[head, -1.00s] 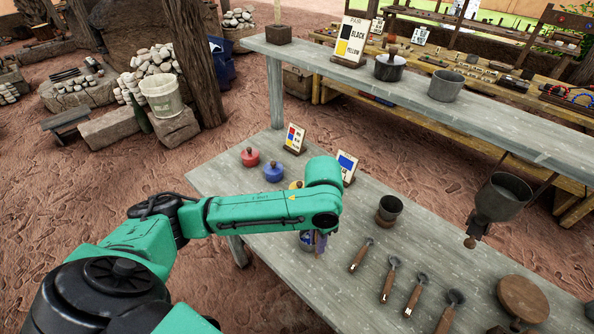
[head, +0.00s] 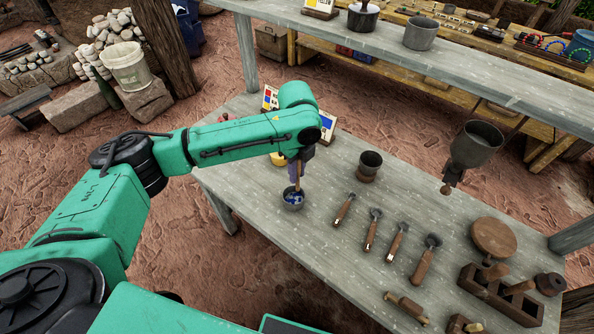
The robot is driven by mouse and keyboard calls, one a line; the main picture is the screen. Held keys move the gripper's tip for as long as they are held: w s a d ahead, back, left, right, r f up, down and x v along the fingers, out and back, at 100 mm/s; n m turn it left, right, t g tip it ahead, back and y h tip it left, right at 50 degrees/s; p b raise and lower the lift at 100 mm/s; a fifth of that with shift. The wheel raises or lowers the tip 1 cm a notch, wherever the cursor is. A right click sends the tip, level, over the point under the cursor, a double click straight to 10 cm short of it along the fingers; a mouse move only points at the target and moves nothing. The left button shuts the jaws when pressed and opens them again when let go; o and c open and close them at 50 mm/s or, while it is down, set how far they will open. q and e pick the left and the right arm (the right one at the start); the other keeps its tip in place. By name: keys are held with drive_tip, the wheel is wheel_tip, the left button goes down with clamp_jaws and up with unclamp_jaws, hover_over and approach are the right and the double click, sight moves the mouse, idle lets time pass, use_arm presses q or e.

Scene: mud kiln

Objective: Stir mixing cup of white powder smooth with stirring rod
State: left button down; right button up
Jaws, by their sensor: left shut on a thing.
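The mixing cup (head: 292,203) is a small grey metal cup standing on the lower table, left of the middle. Its contents look blue, with small paler patches; I cannot make out a plain white powder. My left gripper (head: 297,172) hangs above the cup, pointing down, partly hidden by its own wrist. It is shut on the stirring rod (head: 295,187), a thin brownish stick whose lower end goes down into the cup. The rod's tip is hidden in the contents. My right gripper is not in view.
A dark cup (head: 370,163) on a brown base stands to the right. Several wooden-handled scoops (head: 370,236) lie in a row nearby. A funnel (head: 474,146) hangs farther right. A wooden rack (head: 500,293) stands front right. A raised shelf (head: 480,75) runs behind.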

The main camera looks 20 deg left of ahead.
sight(297, 190)
use_arm(q)
wheel_tip(297, 190, down, 3)
drive_tip(key=shift+r+b, duration=0.1)
drive_tip(key=shift+b, duration=1)
drive_tip(key=shift+f+b, duration=0.95)
drive_tip(key=shift+f, duration=1.7)
drive_tip(key=shift+r+p, duration=0.1)
drive_tip(key=shift+p, duration=0.35)
drive_tip(key=shift+p, duration=0.6)
drive_tip(key=shift+w, duration=0.1)
